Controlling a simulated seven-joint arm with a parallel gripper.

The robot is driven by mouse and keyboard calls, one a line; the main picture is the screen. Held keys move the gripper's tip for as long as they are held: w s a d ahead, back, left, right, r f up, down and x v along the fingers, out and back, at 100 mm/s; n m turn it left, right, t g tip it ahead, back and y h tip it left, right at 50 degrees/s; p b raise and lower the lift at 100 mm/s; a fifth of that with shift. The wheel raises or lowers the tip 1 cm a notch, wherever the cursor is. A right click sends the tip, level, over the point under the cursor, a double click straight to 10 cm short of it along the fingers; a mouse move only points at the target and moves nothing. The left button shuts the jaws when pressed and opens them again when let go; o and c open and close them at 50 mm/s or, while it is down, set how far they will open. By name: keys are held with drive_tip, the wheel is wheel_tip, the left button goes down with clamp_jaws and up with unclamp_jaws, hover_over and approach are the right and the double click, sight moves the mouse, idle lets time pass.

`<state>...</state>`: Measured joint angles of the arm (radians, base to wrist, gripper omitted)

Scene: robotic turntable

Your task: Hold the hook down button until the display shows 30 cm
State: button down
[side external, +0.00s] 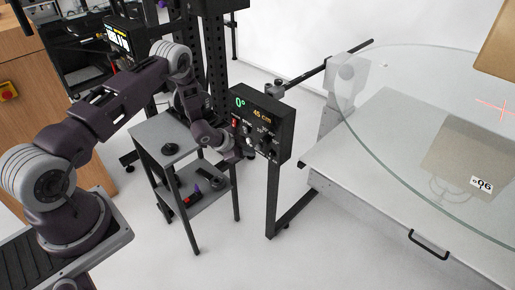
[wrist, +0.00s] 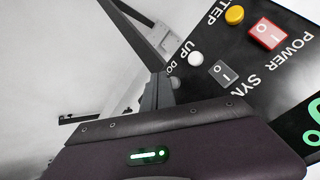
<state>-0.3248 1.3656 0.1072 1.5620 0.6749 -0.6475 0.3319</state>
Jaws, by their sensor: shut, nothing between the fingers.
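The black control box (side external: 275,124) stands on a post in the side external view. Its display (side external: 262,114) reads 45 cm in orange, with a green 0° beside it. In the wrist view the panel appears upside down, with a white button (wrist: 195,58) by the label UP. A second pale button (wrist: 176,83) sits by a label of which only "DO" shows; the fingers partly cover that area. My gripper (wrist: 160,90) is shut and empty, its fingertips close to this second button. I cannot tell whether they touch it. In the side external view my gripper (side external: 235,152) is at the box's lower left.
A red power switch (wrist: 268,34), a yellow button (wrist: 235,16) and a grey switch (wrist: 223,73) are near the fingers. A grey cart (side external: 162,132) stands below my arm. The glass turntable (side external: 420,120) is right of the box.

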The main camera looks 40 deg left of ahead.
drive_tip(key=shift+w, duration=0.3)
drive_tip(key=shift+w, duration=0.45)
idle(1.6)
drive_tip(key=shift+s, duration=0.1)
idle(3.5)
drive_tip(key=shift+s, duration=0.75)
drive_tip(key=shift+s, duration=2.5)
